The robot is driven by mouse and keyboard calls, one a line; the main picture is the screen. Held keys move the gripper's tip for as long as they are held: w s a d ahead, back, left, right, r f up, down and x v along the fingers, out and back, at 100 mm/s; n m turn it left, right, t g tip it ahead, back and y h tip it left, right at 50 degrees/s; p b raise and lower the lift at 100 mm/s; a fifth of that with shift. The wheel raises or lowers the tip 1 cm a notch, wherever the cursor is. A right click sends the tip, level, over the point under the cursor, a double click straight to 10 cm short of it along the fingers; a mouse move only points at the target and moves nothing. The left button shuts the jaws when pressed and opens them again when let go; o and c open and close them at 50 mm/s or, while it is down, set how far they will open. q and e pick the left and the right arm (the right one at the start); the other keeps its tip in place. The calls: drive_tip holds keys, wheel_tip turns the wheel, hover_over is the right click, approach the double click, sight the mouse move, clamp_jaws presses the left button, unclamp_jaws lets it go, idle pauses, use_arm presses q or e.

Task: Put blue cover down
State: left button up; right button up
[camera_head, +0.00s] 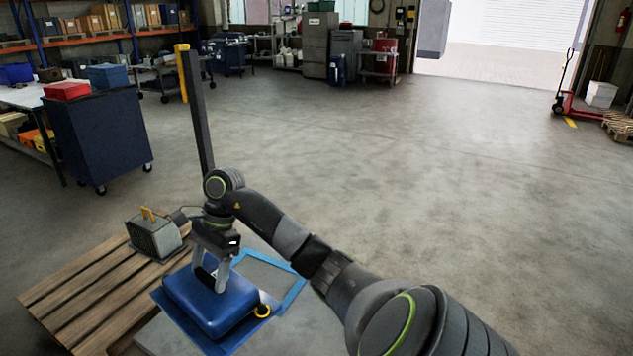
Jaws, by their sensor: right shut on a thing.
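The blue cover (205,303) is a rounded blue box shape at the lower left of the head view. My right gripper (212,284) points down onto its top and is shut on it. A flat blue sheet or flange shows under the cover's near left side; I cannot tell whether the cover rests on it or is slightly above. A blue-edged rectangle (292,296) lies on the grey surface just right of and behind the cover, partly hidden by my right arm. My left gripper is not in view.
A wooden pallet (75,296) lies to the left, with a grey unit with a yellow handle (154,236) on it. A dark upright post (196,110) stands behind the gripper. A yellow ring (262,311) is beside the cover. A blue cabinet (100,140) stands far left. Open floor lies beyond.

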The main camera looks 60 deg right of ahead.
drive_tip(key=shift+s+a+f+n+g, duration=0.15)
drive_tip(key=shift+a+f+n+g, duration=0.25)
drive_tip(key=shift+a+f+n, duration=0.95)
wheel_tip(320, 180, down, 10)
drive_tip(key=b, duration=0.9)
drive_tip(key=shift+d+f+b, duration=0.15)
drive_tip(key=shift+f+b, duration=0.05)
drive_tip(key=shift+b, duration=0.15)
drive_tip(key=shift+m, duration=0.25)
drive_tip(key=shift+f, duration=0.15)
drive_tip(key=o, duration=1.2)
